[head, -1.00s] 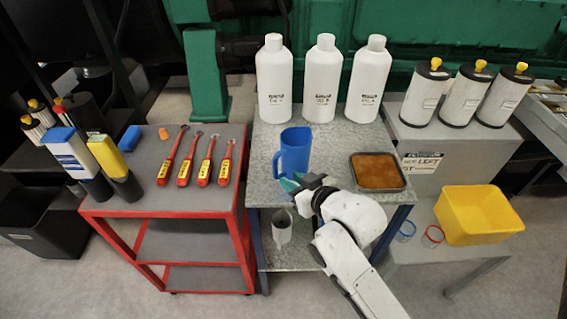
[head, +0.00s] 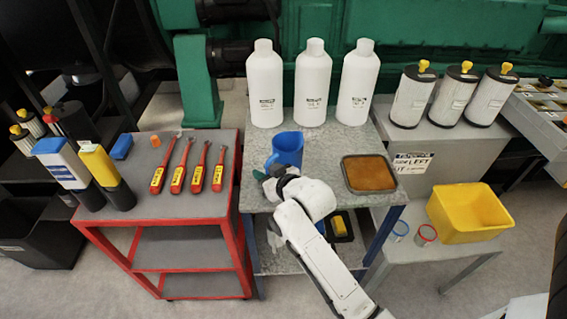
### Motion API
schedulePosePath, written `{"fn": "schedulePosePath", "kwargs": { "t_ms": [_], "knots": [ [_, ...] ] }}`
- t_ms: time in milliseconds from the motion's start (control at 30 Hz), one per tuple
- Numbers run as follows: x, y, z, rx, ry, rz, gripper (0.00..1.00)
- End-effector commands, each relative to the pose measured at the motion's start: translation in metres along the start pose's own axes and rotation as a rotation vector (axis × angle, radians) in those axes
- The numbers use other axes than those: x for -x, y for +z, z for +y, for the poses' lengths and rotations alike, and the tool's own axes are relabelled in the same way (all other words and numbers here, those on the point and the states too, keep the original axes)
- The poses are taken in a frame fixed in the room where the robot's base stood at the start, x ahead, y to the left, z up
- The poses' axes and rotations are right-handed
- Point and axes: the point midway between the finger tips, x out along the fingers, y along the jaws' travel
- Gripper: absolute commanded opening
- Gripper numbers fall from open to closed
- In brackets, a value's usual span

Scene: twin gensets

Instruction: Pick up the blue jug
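The blue jug (head: 287,146) stands upright on the grey metal table, in front of the white bottles. Its lower part is hidden behind my gripper and arm. My gripper (head: 264,177) is at the jug's near side, low by the tabletop, with a bit of green fingertip showing at its left. The wrist covers most of the fingers, so I cannot tell whether they are open or shut, or whether they touch the jug.
Three white bottles (head: 314,84) stand behind the jug. A tray of brown liquid (head: 369,174) lies to the right. A red cart (head: 190,205) with several red-handled tools is at the left. A yellow bin (head: 468,211) sits on a lower stand at the right.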

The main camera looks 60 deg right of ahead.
Motion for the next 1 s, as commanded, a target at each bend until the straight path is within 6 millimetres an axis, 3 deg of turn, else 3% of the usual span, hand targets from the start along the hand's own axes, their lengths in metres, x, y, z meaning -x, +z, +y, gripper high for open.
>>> {"fn": "schedulePosePath", "kwargs": {
  "t_ms": [200, 500, 1000],
  "knots": [
    [-0.0002, 0.0005, 0.0003, 0.000, 0.001, -0.001, 0.27],
    [0.0000, 0.0005, 0.0002, 0.000, 0.000, -0.001, 0.00],
    [0.0003, -0.0011, 0.0003, 0.002, 0.001, 0.002, 0.00]
  ]
}}
